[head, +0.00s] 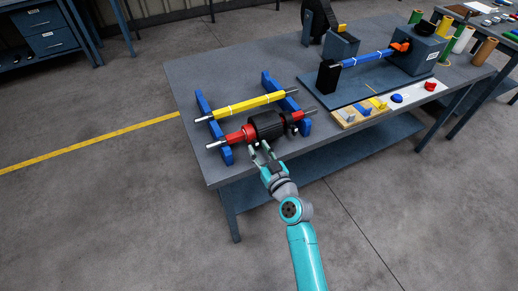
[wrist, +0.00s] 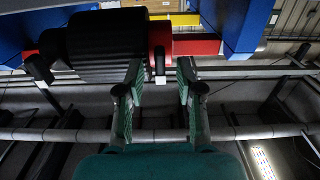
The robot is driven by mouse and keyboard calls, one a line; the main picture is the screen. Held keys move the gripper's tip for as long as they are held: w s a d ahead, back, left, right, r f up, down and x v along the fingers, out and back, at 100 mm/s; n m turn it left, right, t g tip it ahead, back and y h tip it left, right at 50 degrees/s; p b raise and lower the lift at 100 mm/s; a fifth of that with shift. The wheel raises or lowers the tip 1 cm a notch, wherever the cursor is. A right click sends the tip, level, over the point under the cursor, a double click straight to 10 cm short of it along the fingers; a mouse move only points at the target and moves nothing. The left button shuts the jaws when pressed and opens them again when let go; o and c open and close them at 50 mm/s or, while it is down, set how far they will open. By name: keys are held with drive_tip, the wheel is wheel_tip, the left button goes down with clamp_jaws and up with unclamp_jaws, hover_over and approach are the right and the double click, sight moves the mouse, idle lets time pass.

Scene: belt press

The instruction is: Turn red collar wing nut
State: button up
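The red collar (head: 249,132) sits on the red shaft against the left end of a black roller (head: 268,125). In the wrist view the red collar (wrist: 160,33) is at the roller's other side in the picture, with a small dark wing nut (wrist: 160,65) hanging from it. My gripper (head: 259,146) is at the front edge of the rack, close to the collar. In the wrist view my gripper (wrist: 160,75) is open, with one finger on each side of the wing nut. Contact with the nut cannot be told. The nut is too small to make out in the head view.
Two blue rack supports (head: 217,130) hold the red shaft (head: 233,138) and a yellow roller (head: 247,104) behind it. A black collar (head: 289,121) sits at the black roller's far end. A wooden tray (head: 346,122) and a press (head: 378,70) stand to the right.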

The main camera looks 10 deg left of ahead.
drive_tip(key=shift+w+a, duration=0.15)
drive_tip(key=shift+w, duration=0.05)
clamp_jaws()
